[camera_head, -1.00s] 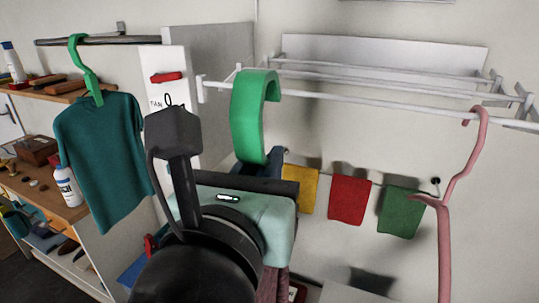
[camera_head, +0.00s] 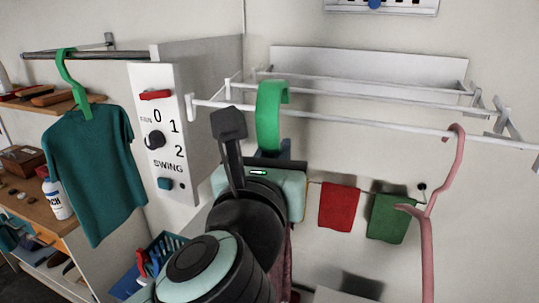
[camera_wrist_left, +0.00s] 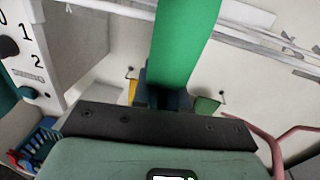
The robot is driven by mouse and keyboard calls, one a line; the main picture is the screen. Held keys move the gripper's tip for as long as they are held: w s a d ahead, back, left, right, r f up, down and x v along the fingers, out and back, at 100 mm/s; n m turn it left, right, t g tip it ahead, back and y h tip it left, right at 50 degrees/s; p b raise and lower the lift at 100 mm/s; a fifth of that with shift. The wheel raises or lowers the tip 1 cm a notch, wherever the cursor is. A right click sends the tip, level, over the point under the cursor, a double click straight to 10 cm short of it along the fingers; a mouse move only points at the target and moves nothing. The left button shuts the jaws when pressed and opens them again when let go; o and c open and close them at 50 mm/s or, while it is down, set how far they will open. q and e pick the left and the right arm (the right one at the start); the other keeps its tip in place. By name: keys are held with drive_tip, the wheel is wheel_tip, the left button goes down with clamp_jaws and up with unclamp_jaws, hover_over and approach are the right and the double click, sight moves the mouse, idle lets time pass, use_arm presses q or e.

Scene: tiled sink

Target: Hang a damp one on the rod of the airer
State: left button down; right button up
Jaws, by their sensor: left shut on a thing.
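My left gripper (camera_head: 275,156) is shut on the neck of a green hanger, whose broad hook (camera_head: 268,115) stands upright above the jaws. The hook also fills the top middle of the left wrist view (camera_wrist_left: 184,45). It overlaps the front rod of the airer (camera_head: 350,122); I cannot tell whether it is over the rod or only in front of it. Dark red cloth (camera_head: 287,255) shows below the gripper, mostly hidden by my arm. A pink hanger (camera_head: 450,165) is on the rod at the right. A teal shirt (camera_head: 95,165) hangs on a green hanger at the left.
A fan control panel (camera_head: 160,135) stands left of the airer. Red (camera_head: 338,207) and green (camera_head: 388,218) cloths hang on a line below. A blue basket (camera_head: 170,248) is at lower left. The rod is clear between the two hooks.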

use_arm(q)
drive_tip(key=shift+w+d+p, duration=0.25)
drive_tip(key=shift+w+p, duration=0.05)
drive_tip(key=shift+w, duration=0.55)
drive_tip(key=shift+w+d+p, duration=0.25)
drive_tip(key=shift+w, duration=0.6)
drive_tip(key=shift+w+f, duration=0.2)
drive_tip(key=shift+w+f+b, duration=0.1)
drive_tip(key=shift+f+b, duration=0.35)
drive_tip(key=shift+b, duration=0.1)
drive_tip(key=shift+s+f+b, duration=0.25)
drive_tip(key=shift+f+b, duration=0.4)
drive_tip(key=shift+w+f, duration=0.1)
drive_tip(key=shift+f, duration=0.1)
